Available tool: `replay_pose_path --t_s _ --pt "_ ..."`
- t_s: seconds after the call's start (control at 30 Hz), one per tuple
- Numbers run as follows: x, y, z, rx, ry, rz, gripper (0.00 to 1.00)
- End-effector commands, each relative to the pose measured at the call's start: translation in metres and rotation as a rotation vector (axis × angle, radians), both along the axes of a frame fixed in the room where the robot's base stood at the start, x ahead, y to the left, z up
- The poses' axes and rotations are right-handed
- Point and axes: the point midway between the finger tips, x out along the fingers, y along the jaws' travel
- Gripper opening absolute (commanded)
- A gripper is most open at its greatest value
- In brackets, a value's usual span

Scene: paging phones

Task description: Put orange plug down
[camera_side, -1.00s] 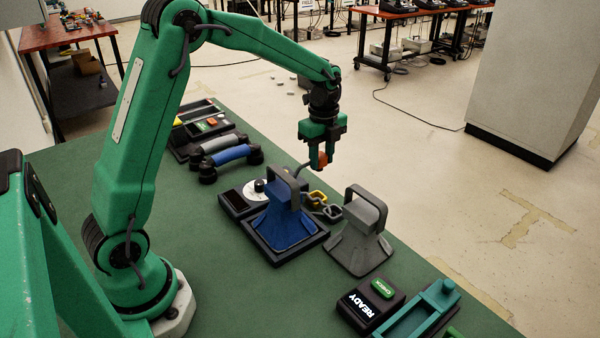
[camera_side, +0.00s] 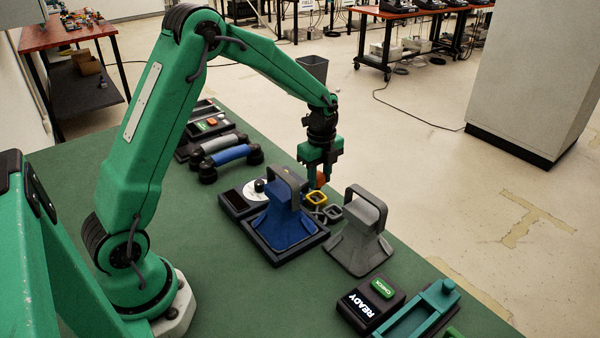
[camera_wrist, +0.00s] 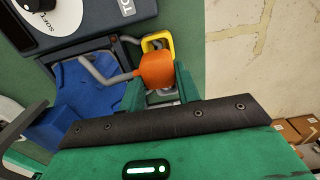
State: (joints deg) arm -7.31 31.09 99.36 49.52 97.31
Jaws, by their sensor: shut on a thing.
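The orange plug (camera_wrist: 157,70) is between the fingers of my gripper (camera_wrist: 158,92) in the wrist view, with a grey cable running from it to the left. In the side view my gripper (camera_side: 321,178) points down just behind the blue phone cradle (camera_side: 284,226), and only a bit of the orange plug (camera_side: 320,180) shows. A yellow socket ring (camera_wrist: 159,42) lies right beside the plug in the wrist view. The yellow ring (camera_side: 317,198) also shows just below my gripper in the side view. I cannot tell whether the plug touches the table or the ring.
A grey cradle (camera_side: 360,242) stands right of the blue one. A grey ring (camera_side: 333,213) lies near the yellow one. Blue and grey handsets (camera_side: 232,155) lie at the left. A box reading READY (camera_side: 366,304) stands at the front right. The green table's far edge is close.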

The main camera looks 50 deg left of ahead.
Motion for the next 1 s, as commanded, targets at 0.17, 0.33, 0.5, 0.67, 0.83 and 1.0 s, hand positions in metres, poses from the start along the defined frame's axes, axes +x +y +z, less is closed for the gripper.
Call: replay_pose_path --t_s 0.17,0.33,0.5,0.67,0.83,1.0 --pt "-0.001 0.0 -0.015 -0.001 0.004 0.0 0.09" --pt "-0.001 0.0 -0.033 -0.001 0.004 0.0 0.09" --pt "0.0 0.0 -0.037 0.0 0.0 0.0 0.09" --pt "0.0 0.0 -0.037 0.0 0.0 0.0 0.09" --pt "0.0 0.0 -0.039 0.0 0.001 0.0 0.09" --pt "-0.001 0.0 -0.043 0.0 0.002 0.0 0.34"
